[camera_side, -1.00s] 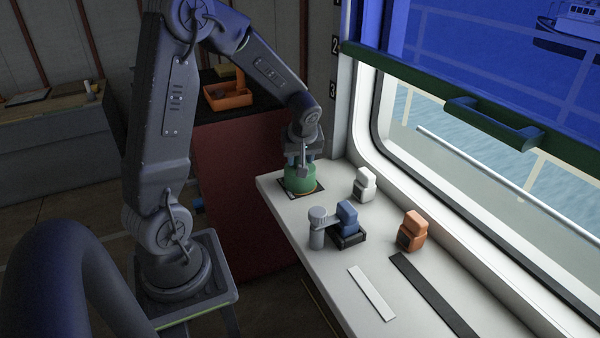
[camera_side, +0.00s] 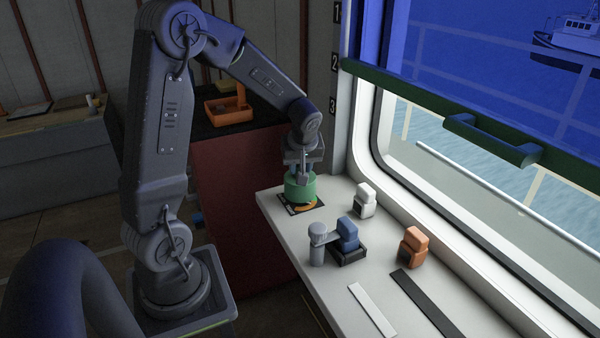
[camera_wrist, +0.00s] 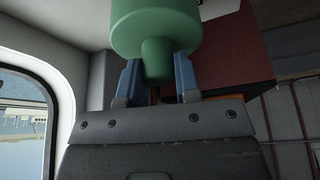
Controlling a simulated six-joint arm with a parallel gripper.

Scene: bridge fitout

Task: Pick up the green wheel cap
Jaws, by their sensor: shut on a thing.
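The green wheel cap (camera_side: 300,188) is a round green piece with a narrower knob. My gripper (camera_side: 302,171) is above it, pointing down, with its fingers closed on the knob. The wrist view shows the cap (camera_wrist: 155,25) with its knob between the two blue fingers of my gripper (camera_wrist: 158,73). The cap looks slightly raised over a dark square mat (camera_side: 286,204) with an orange mark, near the far left corner of the white counter. The underside of the cap is hidden.
On the white counter (camera_side: 330,285) stand a white block (camera_side: 364,200), an orange block (camera_side: 413,247) and a grey post (camera_side: 317,244) beside a blue piece (camera_side: 347,234) on a black base. A white strip (camera_side: 372,310) and a black strip lie nearer. The window runs along the right.

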